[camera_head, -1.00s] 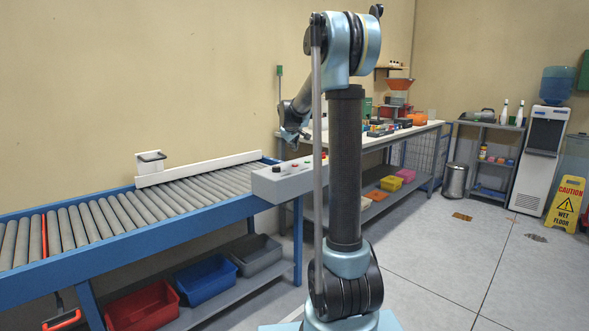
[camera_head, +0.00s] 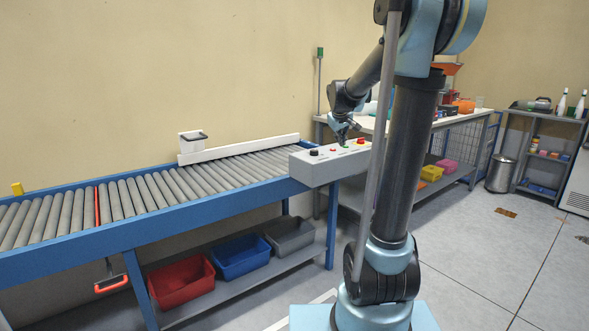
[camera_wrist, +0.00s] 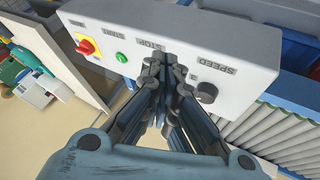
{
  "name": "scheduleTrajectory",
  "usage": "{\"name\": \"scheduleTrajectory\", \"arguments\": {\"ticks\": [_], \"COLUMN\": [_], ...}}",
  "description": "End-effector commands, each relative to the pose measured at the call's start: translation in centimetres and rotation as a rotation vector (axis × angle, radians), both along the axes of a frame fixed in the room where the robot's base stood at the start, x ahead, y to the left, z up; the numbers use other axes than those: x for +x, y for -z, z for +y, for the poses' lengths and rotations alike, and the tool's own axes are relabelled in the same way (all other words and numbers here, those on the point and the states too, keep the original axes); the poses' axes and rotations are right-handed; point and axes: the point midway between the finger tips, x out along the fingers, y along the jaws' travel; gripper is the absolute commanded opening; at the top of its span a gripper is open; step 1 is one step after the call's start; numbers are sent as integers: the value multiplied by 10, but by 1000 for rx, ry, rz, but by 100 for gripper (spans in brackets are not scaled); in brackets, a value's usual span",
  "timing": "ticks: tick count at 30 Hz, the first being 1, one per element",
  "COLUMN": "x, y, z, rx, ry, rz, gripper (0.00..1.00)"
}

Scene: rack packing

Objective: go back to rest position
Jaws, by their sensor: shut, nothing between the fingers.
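My gripper (camera_head: 343,137) is at the grey control box (camera_head: 318,171) at the right end of the roller conveyor. In the wrist view the gripper (camera_wrist: 167,58) is shut and empty, its fingertips over the control box face (camera_wrist: 222,32) by the STOP label. They hide the spot below that label, and I cannot tell whether they touch the box. A green button (camera_wrist: 121,58), a red knob on a yellow plate (camera_wrist: 86,47) and a black SPEED knob (camera_wrist: 206,92) show around the fingers.
The roller conveyor (camera_head: 130,239) runs along the wall, with a red bin (camera_head: 181,283), a blue bin (camera_head: 240,257) and a grey bin (camera_head: 290,236) on its lower shelf. A workbench (camera_head: 470,116) stands behind my arm.

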Motion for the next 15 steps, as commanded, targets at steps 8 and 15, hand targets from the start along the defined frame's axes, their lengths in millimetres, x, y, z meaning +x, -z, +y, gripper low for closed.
{"name": "scheduleTrajectory", "arguments": {"ticks": [8,15], "x": [-105,-191], "y": [22,51], "z": [-6,-8], "rx": [75,140], "ry": [80,150], "rz": [87,162], "gripper": [0,0]}}
